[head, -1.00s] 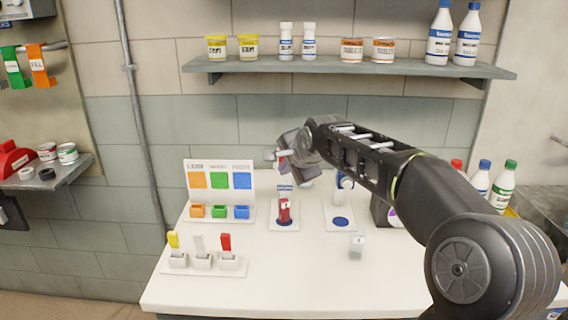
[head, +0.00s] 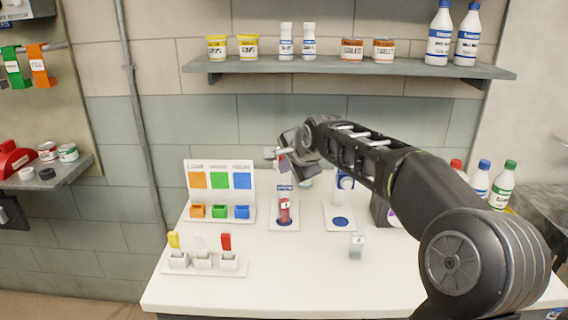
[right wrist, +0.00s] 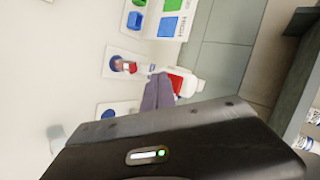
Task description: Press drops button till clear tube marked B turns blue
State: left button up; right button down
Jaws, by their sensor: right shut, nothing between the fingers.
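My right gripper (head: 281,153) is shut and empty, above and behind the red-filled tube (head: 285,211). In the right wrist view its fingers (right wrist: 157,92) are together beside a white and red dispenser (right wrist: 185,83), whose drops button I cannot make out; contact cannot be told. The tube stands on a white plate with a blue disc; it also shows in the right wrist view (right wrist: 124,66). A small clear container (head: 356,245) with a pale label stands at the front right; its letter is unreadable. No blue liquid shows in either. My left gripper is not in view.
A second plate with a blue disc (head: 340,221) and a white-blue dispenser stands to the right, partly behind my arm. A colour-card stand (head: 220,181) and a rack of coloured strips (head: 204,262) are at left. A shelf (head: 340,66) hangs above. The table's front middle is clear.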

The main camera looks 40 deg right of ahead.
jog(key=shift+w+d, duration=0.25)
jog(key=shift+w, duration=0.15)
dwell(0.4)
jog(key=shift+s, duration=0.1)
jog(key=shift+s+a+b, duration=0.5)
jog(key=shift+s+a, duration=0.05)
jog(key=shift+s, duration=0.1)
dwell(0.4)
jog(key=s+a+b, duration=0.1)
jog(key=s, duration=0.1)
jog(key=s+a+b, duration=0.2)
dwell(0.3)
